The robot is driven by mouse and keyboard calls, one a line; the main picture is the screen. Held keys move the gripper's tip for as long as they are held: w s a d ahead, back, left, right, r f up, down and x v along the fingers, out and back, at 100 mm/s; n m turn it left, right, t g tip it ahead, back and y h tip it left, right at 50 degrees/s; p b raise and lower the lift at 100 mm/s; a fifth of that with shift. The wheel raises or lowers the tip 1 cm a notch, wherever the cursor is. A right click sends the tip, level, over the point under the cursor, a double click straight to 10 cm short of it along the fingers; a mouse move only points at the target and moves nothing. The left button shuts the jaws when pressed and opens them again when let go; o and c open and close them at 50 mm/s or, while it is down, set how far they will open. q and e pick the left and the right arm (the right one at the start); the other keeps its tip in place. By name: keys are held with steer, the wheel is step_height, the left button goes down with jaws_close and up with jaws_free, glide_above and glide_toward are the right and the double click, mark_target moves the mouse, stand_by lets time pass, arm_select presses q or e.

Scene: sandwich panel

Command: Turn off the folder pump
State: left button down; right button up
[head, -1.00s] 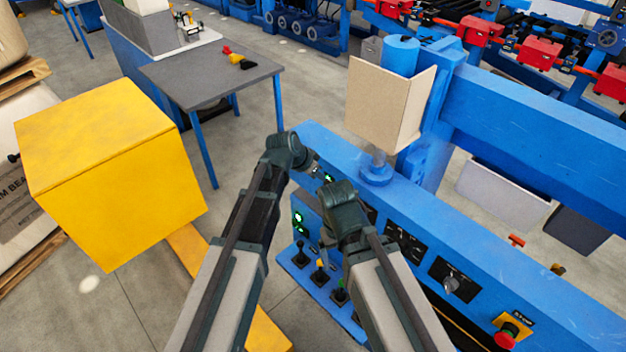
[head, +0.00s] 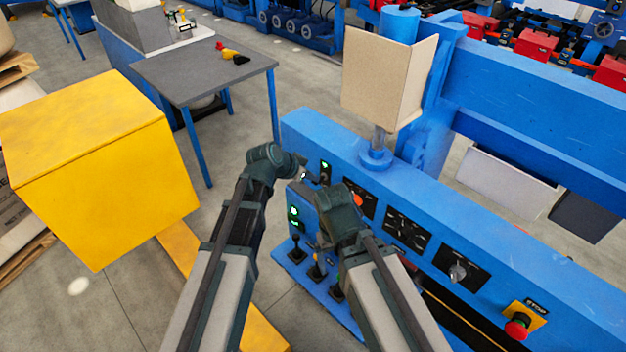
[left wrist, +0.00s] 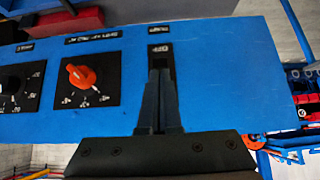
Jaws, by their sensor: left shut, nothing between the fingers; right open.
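The blue control panel (head: 480,235) runs from the middle to the lower right. At its far left end is a small black switch plate (head: 324,167) with a green light; its label is too small to read. My left gripper (head: 304,176) is shut and empty, its tips close to this plate. In the left wrist view the closed fingertips (left wrist: 161,72) overlap the lower part of the black plate (left wrist: 159,50); I cannot tell whether they touch it. My right gripper (head: 338,205) is open, in front of the panel; its fingers are mostly hidden.
A red-orange knob (left wrist: 82,76) sits beside the switch plate. A metal knob (head: 457,272) and a red stop button (head: 517,325) are farther right. Several levers (head: 297,250) stand below. A yellow box (head: 100,165) is at left, a grey table (head: 205,75) behind.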

arm_select(q)
steer(key=shift+s+a+f+t+h+b, duration=0.15)
steer(key=shift+f+t+h+b, duration=0.1)
steer(key=shift+f+b, duration=0.3)
steer(key=shift+s+a+f+t+h+b, duration=0.1)
steer(key=shift+f+t+h+b, duration=0.2)
steer(key=shift+b, duration=0.3)
steer(key=shift+w+d+r, duration=0.1)
steer(key=shift+r, duration=0.3)
arm_select(e)
step_height(320, 180, down, 4)
steer(key=shift+r, duration=0.25)
arm_select(q)
steer(key=shift+r, duration=0.1)
arm_select(e)
steer(key=shift+r, duration=0.1)
arm_select(q)
steer(key=shift+r+p, duration=0.7)
steer(key=shift+p, duration=0.2)
arm_select(e)
steer(key=shift+r, duration=0.7)
